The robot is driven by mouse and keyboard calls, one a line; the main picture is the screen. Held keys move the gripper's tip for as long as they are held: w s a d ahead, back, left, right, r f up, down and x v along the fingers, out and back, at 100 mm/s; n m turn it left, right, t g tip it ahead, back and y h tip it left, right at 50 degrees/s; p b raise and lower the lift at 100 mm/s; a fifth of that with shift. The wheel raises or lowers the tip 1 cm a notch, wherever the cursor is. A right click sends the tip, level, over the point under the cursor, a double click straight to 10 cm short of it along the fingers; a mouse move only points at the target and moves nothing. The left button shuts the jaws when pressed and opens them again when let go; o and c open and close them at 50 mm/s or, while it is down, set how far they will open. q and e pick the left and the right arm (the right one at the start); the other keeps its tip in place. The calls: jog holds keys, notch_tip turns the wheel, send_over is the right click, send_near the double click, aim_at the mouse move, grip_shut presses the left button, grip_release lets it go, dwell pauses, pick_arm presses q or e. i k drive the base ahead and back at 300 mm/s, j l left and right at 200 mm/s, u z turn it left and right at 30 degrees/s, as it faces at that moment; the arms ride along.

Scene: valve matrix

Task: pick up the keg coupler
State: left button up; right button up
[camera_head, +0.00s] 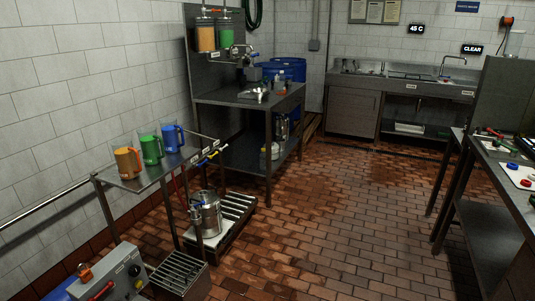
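I cannot identify the keg coupler for certain at this size. A small silvery metal fitting (259,95) lies on the steel table at the middle back, and its details are too small to tell. A steel keg-like vessel (208,218) stands low on a platform below the shelf at left, with something metal on its top. Small tools with red and green parts (490,133) lie on the bench at right. Neither of my grippers is in view.
A shelf (140,183) at left holds orange, green and blue jugs. A grey control box (113,276) and a slatted metal box (180,274) stand at lower left. A sink counter (352,88) lines the back wall. The brick-tiled floor (340,210) between is open.

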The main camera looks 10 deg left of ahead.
aim_at(194, 212)
jog(key=i+u, duration=0.45)
jog(key=i+l+u, duration=0.15)
jog(key=i+u, duration=0.25)
jog(key=i, duration=0.15)
jog(key=i+l+u, duration=0.3)
jog(key=i+u, duration=0.15)
jog(key=i+l+u, duration=0.45)
